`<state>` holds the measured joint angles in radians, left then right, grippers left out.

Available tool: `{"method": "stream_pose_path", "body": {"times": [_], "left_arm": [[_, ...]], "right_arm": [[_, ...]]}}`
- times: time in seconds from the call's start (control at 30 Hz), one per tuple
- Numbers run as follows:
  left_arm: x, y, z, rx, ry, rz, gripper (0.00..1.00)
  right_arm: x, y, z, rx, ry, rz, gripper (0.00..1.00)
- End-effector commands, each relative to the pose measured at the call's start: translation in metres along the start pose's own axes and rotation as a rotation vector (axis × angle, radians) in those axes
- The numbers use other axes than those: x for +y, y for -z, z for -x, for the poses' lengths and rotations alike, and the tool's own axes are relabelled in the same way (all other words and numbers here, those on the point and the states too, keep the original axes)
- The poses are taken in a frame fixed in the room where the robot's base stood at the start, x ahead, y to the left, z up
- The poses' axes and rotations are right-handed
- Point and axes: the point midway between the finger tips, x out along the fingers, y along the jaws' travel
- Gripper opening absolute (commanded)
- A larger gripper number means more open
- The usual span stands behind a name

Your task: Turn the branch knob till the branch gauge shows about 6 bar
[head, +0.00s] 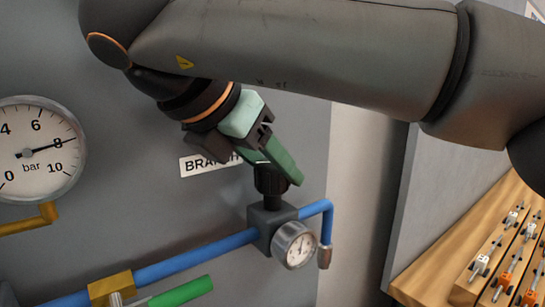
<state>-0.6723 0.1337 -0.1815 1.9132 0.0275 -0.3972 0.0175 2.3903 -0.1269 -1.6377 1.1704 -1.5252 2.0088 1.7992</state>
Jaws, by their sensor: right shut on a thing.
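The branch knob (269,180) is a black ribbed knob on top of a dark grey valve block (268,220) on the panel. My right gripper (275,172) reaches down from above and is shut on the knob; its green finger covers part of it. The branch gauge (296,245) is a small round white dial at the front of the block. Its needle looks close to upright, but its numbers are too small to read. The "BRANCH" label (202,164) is partly hidden behind the gripper. My left gripper is not in view.
A large gauge (35,148) at the left reads about 8 bar. A blue pipe (200,257) runs into the block, with a brass fitting (112,287) and a green handle (182,291) below. A wooden rack (447,262) with small parts stands at the right.

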Motion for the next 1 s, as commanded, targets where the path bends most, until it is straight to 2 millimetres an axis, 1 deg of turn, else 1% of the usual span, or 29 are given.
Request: {"method": "stream_pose_path", "body": {"times": [0.17, 0.67, 0.7, 0.93, 0.97, 1.0], "left_arm": [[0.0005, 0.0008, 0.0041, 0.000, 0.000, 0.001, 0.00], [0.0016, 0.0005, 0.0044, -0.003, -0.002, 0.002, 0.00], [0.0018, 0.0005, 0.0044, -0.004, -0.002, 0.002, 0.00], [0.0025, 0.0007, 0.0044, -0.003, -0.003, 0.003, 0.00], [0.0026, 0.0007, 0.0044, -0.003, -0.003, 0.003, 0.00], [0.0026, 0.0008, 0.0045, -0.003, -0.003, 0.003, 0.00]], "right_arm": [[0.0001, -0.0006, 0.0010, 0.001, 0.034, -0.034, 0.00], [0.0001, 0.0003, 0.0000, 0.002, 0.047, -0.046, 0.00], [0.0001, 0.0004, -0.0001, 0.002, 0.047, -0.045, 0.52], [0.0001, 0.0004, -0.0002, 0.002, 0.047, -0.045, 0.78], [0.0001, 0.0004, -0.0002, 0.002, 0.047, -0.045, 0.80], [0.0001, 0.0004, -0.0002, 0.002, 0.047, -0.045, 0.80]]}}
